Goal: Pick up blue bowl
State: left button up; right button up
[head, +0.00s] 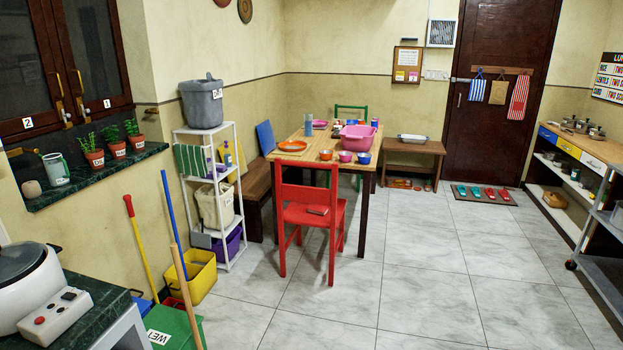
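A small blue bowl (364,158) sits on the wooden table (300,170), near its front right corner. A pink bowl (345,156) is close to its left, and an orange bowl (326,155) is further left in the same row. A large pink basin (357,138) stands just behind the blue bowl. No gripper of mine can be made out in the head view. The table is well away from me across the tiled floor.
A red chair (311,214) stands at the table's front side. A white shelf rack (238,190) and yellow bucket (201,277) stand on the left. A low wooden bench (412,146) is behind the table. The tiled floor (440,260) is open at centre and right.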

aim_at(364, 159)
jog(key=i, duration=2.5)
jog(key=i+z, duration=0.15)
jog(key=i, duration=0.35)
jog(key=i+j+z, duration=0.15)
jog(key=i, duration=0.3)
jog(key=i+j+z, duration=0.15)
jog(key=i, duration=0.3)
jog(key=i+j+z, duration=0.15)
jog(key=i, duration=0.35)
jog(key=j, duration=0.1)
